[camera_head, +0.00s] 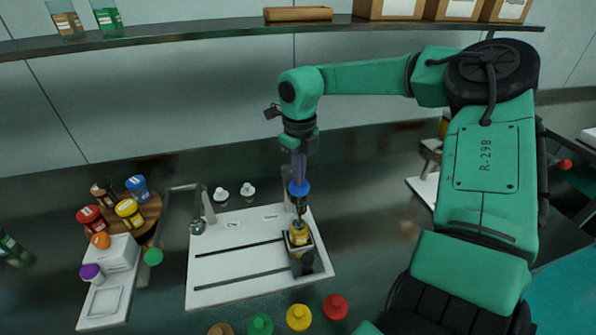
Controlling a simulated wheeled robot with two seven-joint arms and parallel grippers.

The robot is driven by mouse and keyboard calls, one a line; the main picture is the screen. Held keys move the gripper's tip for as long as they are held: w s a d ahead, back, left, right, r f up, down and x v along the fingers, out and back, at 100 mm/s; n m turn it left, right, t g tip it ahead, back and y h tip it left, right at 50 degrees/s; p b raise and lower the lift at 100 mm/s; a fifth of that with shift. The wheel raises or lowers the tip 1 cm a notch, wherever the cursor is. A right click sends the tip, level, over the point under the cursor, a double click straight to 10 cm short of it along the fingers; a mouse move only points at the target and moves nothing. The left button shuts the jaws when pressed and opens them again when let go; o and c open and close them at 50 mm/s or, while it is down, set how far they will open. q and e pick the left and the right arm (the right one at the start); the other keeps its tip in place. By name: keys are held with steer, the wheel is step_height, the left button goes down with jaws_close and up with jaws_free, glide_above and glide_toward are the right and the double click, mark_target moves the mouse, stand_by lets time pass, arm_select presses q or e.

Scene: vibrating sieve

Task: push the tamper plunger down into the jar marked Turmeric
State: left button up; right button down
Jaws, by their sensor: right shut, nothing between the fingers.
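My right arm reaches in from the right, and its gripper (299,178) points straight down with its fingers shut and empty. Just below the fingertips is the round blue top of the tamper plunger (299,189). The fingertips look at or very near it; I cannot tell whether they touch. Under the plunger, a small jar with yellow contents (299,234) stands in a dark holder at the right of the white board. Its label is too small to read, and how far the plunger is inside it is unclear. My left gripper is not in view.
The white slotted board (215,290) lies on the dark counter. A round wooden tray (152,207) with several capped jars and a white scale (102,303) are at the left. Several coloured lids (298,317) lie along the front. A shelf (200,27) runs across the back.

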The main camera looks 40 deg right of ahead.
steer(key=shift+f+b, duration=0.9)
steer(key=shift+f, duration=0.3)
steer(key=shift+r, duration=0.15)
step_height(320, 180, up, 11)
steer(key=p, duration=0.7)
